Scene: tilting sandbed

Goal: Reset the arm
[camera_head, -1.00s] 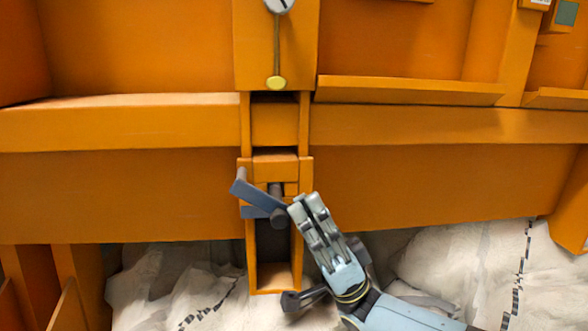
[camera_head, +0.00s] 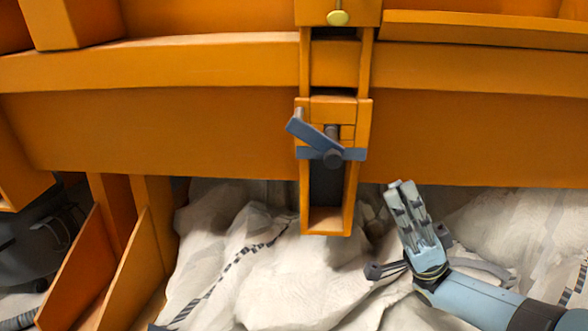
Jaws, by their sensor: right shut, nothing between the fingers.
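My right gripper (camera_head: 401,187) is shut and empty, with its fingers pointing up, in the lower right of the head view. My right arm (camera_head: 480,301) runs from it to the lower right edge. The gripper is to the right of and below a blue-grey handle (camera_head: 305,134) on the orange sandbed's front bracket, clearly apart from it. My left gripper is out of view.
The orange sandbed (camera_head: 160,130) spans the view. A narrow orange chute (camera_head: 308,210) hangs from its middle. White crumpled sacks (camera_head: 280,290) fill the floor below. Orange posts and slanted panels (camera_head: 130,262) stand at lower left, beside a dark object (camera_head: 35,240).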

